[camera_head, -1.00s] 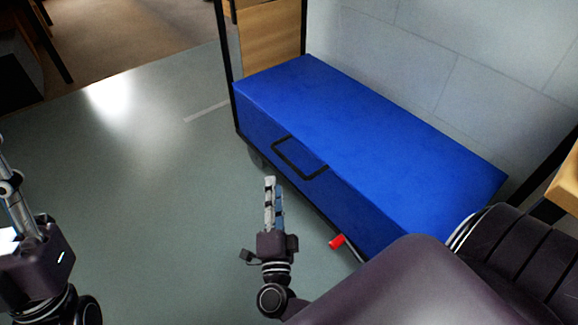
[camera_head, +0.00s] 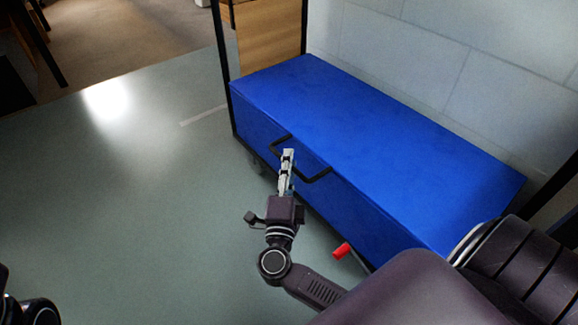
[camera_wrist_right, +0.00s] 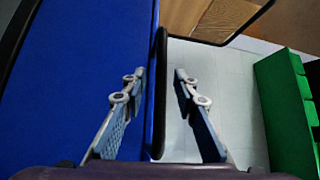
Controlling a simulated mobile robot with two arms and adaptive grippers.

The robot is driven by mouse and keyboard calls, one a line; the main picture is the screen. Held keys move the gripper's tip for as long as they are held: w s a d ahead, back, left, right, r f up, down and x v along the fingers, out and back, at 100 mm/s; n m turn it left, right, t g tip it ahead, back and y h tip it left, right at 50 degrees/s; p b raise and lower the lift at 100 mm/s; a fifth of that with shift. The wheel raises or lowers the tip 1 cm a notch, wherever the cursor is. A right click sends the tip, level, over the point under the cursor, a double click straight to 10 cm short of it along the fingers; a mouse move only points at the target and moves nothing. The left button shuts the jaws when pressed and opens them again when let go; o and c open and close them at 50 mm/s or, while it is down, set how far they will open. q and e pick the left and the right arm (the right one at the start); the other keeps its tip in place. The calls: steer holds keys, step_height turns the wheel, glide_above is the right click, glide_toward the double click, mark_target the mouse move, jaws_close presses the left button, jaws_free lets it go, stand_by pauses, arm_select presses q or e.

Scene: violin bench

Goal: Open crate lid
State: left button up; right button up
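The blue crate (camera_head: 370,140) stands along the wall with its blue lid shut flat on top. A black bar handle (camera_head: 316,176) sticks out at its front upper edge. My right gripper (camera_head: 288,160) is at the left part of this handle, in front of the crate. In the right wrist view the gripper (camera_wrist_right: 160,75) is open, and the dark handle bar (camera_wrist_right: 159,100) runs lengthwise between the fingers, nearer the left one. I cannot tell whether a finger touches it. The blue crate face (camera_wrist_right: 75,80) fills the left of that view. My left gripper is out of view.
A black frame post (camera_head: 222,70) stands at the crate's left end, beside a wooden panel (camera_head: 268,40). A red-tipped lever (camera_head: 341,250) sticks out low at the front. Green blocks (camera_wrist_right: 285,105) show in the wrist view. The floor to the left is clear.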

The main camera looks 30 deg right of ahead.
steer(key=shift+c, duration=0.3)
jaws_close()
steer(key=shift+r+p, duration=0.2)
steer(key=shift+p, duration=0.15)
